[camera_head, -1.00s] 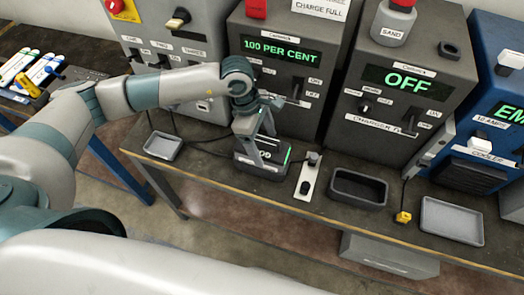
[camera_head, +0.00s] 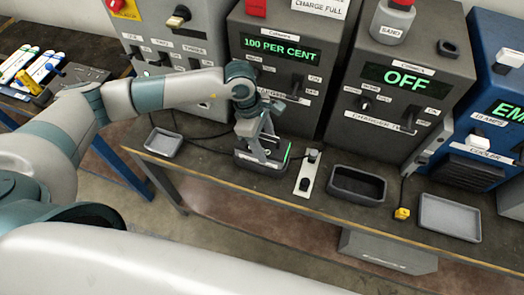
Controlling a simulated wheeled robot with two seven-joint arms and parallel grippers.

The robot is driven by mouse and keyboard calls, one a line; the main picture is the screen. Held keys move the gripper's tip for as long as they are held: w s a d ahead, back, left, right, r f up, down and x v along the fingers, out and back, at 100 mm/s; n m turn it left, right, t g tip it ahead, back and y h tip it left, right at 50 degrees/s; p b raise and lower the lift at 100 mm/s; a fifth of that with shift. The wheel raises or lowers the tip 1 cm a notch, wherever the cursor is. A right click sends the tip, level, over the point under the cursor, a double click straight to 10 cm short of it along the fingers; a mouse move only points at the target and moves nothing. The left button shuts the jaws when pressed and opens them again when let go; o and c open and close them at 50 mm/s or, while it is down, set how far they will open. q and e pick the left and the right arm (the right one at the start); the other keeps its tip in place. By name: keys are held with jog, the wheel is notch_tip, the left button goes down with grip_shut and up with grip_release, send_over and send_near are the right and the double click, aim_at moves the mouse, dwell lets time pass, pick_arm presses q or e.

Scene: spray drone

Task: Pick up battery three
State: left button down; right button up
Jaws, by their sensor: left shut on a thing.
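A dark battery (camera_head: 258,164) sits at the dark cradle in front of the left charger (camera_head: 283,65), whose green display reads 100 PER CENT. A green light strip (camera_head: 288,152) shows at its right side. My left gripper (camera_head: 262,155) points down over the battery and is shut on it. The fingers and wrist hide much of the battery, and its number cannot be read. I cannot tell whether it is clear of the cradle. My right gripper is not in view.
A second charger (camera_head: 405,78) reads OFF. On the bench stand a small grey tray (camera_head: 162,143), a white switch strip (camera_head: 307,174), a black open bin (camera_head: 357,186), a yellow plug (camera_head: 402,213) and a larger grey tray (camera_head: 450,217). Cables run along the bench.

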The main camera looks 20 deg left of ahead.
pick_arm(q)
jog(key=shift+w+r, duration=0.15)
jog(key=shift+r, duration=0.1)
jog(key=shift+r+p, duration=0.4)
jog(key=shift+r, duration=0.4)
jog(key=shift+r+p, duration=1.25)
jog(key=shift+r, duration=2.85)
